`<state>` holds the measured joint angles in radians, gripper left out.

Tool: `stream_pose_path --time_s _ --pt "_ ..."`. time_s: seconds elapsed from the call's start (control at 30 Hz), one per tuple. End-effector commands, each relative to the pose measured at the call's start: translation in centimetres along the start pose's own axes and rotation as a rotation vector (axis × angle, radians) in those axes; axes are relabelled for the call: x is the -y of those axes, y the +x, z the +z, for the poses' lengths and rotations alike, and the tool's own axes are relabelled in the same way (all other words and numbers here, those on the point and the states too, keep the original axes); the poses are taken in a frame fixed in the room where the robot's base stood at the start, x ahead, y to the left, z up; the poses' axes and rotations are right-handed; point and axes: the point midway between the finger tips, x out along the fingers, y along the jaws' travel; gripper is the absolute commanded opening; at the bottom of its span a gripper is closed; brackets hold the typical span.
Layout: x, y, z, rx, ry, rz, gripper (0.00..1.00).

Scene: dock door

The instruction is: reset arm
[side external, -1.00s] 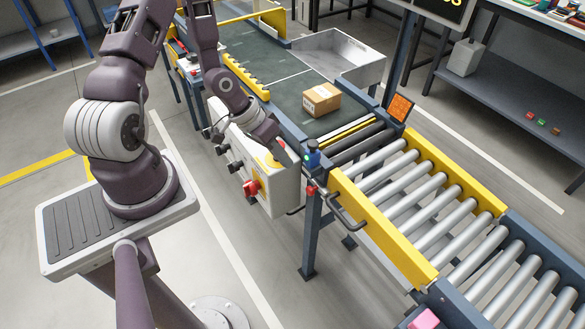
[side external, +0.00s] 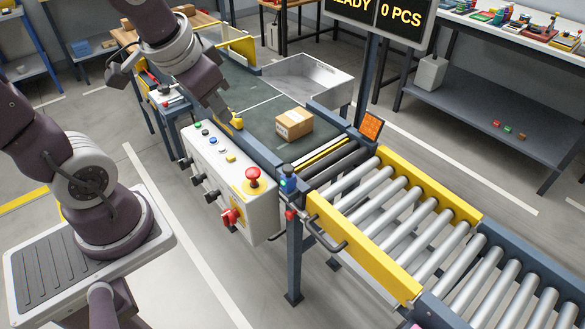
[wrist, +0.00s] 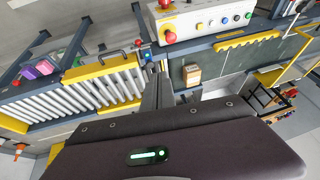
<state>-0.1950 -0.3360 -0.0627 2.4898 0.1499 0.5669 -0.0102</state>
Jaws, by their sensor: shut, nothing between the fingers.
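My gripper (side external: 226,113) is above the near edge of the belt conveyor, behind the control box (side external: 222,192). Its fingers are shut and empty, small and dark in the side view. In the wrist view, the dark gripper body with a green light fills the bottom, and the grey fingers (wrist: 157,92) point up the picture. The control box carries a red mushroom button (side external: 253,174), several small buttons and a red rotary switch (side external: 231,218). My gripper is apart from these controls. The control box also shows at the top of the wrist view (wrist: 205,22).
A cardboard box (side external: 294,124) sits on the green belt (side external: 262,112). A roller conveyor (side external: 400,220) with yellow side rails runs to the lower right. A metal chute (side external: 310,82) stands behind the belt. A display (side external: 385,15) at the top reads "0 PCS".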

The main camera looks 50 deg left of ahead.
Motion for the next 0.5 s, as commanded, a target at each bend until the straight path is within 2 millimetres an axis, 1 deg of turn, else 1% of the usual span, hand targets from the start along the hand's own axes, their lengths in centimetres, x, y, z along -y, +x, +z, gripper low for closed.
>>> stream_pose_path --time_s 0.03,0.1,0.2,0.3,0.5 --pt "-1.0 -2.5 0.9 -0.039 -0.002 0.025 0.00" --pt "-2.3 -5.0 2.7 -0.061 -0.007 0.072 0.00" --pt "-3.4 -7.2 4.7 -0.079 -0.007 0.129 0.00" --pt "-3.9 -8.1 5.6 -0.082 -0.006 0.156 0.00" --pt "-3.9 -8.2 5.7 -0.082 -0.006 0.158 0.00"
